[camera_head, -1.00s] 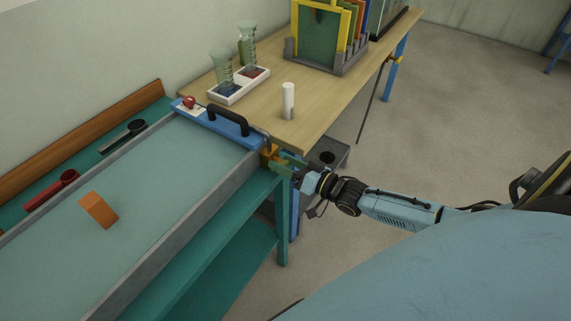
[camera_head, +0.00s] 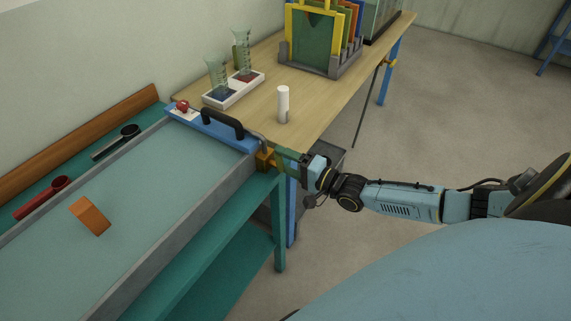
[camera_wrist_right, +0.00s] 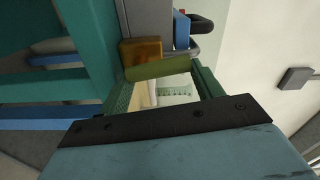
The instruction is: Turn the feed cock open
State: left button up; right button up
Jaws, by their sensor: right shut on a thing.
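My right gripper (camera_head: 284,158) is at the cock, coming in from the right. In the right wrist view its two green fingers (camera_wrist_right: 160,80) stand on either side of the handle, shut on it. The handle's exact angle is hard to tell in the head view. My left gripper is not in view.
A blue end piece with a black grip (camera_head: 222,122) crosses the flume's end. An orange block (camera_head: 90,216) lies in the flume. The wooden table (camera_head: 310,125) behind holds a white cylinder (camera_head: 283,103), a white tray (camera_head: 233,98) and a rack (camera_head: 320,65). Floor at right is clear.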

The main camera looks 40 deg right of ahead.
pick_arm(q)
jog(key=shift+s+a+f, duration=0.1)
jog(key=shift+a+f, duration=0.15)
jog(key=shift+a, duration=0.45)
pick_arm(e)
jog(key=shift+d+m, duration=0.1)
jog(key=shift+m, duration=0.5)
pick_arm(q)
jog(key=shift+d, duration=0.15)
pick_arm(e)
jog(key=o, duration=1)
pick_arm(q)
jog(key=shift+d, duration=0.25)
pick_arm(e)
jog(key=shift+f, duration=0.1)
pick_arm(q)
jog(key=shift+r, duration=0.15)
